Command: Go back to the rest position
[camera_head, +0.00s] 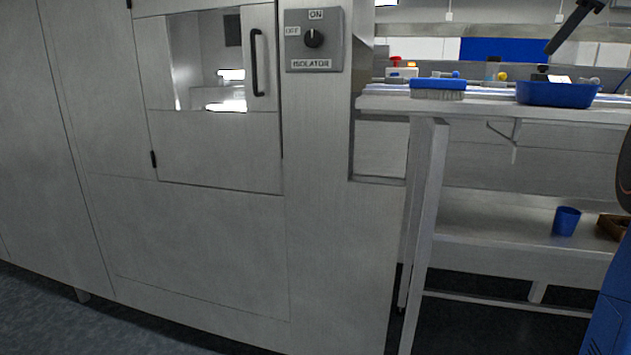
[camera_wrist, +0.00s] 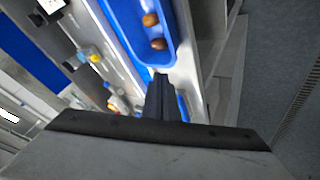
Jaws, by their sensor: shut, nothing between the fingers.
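My gripper (camera_wrist: 162,98) shows in the wrist view at the lower middle, its dark fingers shut together with nothing between them. The fingertips are close to the end of a blue tray (camera_wrist: 168,58) that holds brown dates (camera_wrist: 154,30). I cannot tell the gap between fingers and tray. In the head view, the blue tray (camera_head: 556,95) sits on the bench at the right. A dark part of my arm shows at the top right, and the fingers cannot be made out there.
A steel cabinet with an isolator switch (camera_head: 314,40) fills the left and middle. The bench (camera_head: 385,103) holds a blue brush (camera_head: 438,86) and small bottles. A blue cup (camera_head: 566,221) and a brown box (camera_head: 612,226) stand on the lower shelf. Floor is clear at lower left.

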